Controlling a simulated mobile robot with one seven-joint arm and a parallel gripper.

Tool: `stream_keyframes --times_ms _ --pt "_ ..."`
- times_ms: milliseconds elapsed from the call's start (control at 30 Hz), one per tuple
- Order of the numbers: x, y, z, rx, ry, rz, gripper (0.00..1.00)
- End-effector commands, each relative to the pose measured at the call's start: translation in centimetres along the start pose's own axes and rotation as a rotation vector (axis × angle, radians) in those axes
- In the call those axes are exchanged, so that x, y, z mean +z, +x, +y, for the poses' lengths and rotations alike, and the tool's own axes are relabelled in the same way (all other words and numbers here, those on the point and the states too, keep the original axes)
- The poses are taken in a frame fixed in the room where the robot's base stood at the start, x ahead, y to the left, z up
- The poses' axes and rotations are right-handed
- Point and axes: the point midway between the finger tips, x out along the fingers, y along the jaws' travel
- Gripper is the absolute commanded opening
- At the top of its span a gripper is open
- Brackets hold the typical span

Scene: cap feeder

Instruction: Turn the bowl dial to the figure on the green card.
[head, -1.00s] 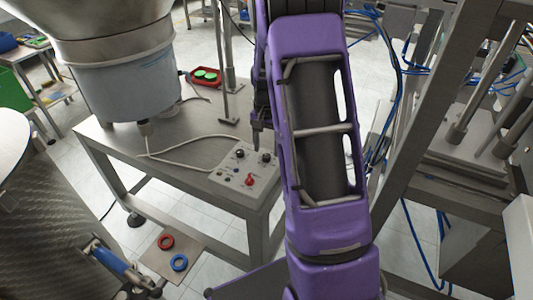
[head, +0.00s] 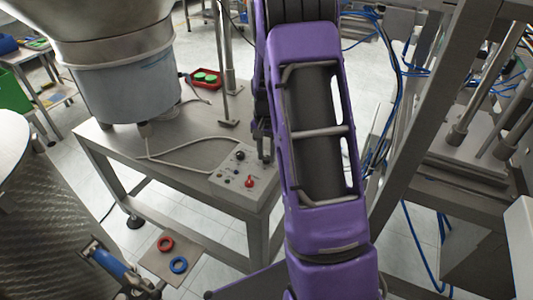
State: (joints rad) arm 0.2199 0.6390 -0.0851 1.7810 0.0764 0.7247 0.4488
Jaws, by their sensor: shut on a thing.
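The control box (head: 228,178) lies on the steel table, with a black dial (head: 240,156) at its upper middle and a red knob (head: 249,182) lower down. My gripper (head: 264,155) points down at the box's upper right corner. It is shut on the right-hand black dial, which its fingers hide. The labels and the dial's figures are too small to read, so I cannot tell which dial is the bowl dial. I cannot make out a green card in this view.
The large feeder bowl (head: 125,75) stands at the left of the steel table (head: 185,130). A grey cable runs to the box. A red tray (head: 196,86) with green discs lies behind. A post (head: 226,100) stands behind the box. My purple arm blocks the view at the right.

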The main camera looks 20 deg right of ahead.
Motion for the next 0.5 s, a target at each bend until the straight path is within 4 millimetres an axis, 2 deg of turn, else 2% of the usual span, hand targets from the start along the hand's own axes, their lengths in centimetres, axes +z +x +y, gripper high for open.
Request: stream_keyframes --times_ms 267,500 --pt "-0.02 -0.04 0.01 0.000 -0.024 0.000 0.00" --pt "-0.01 -0.05 -0.01 0.000 -0.140 0.000 0.00"
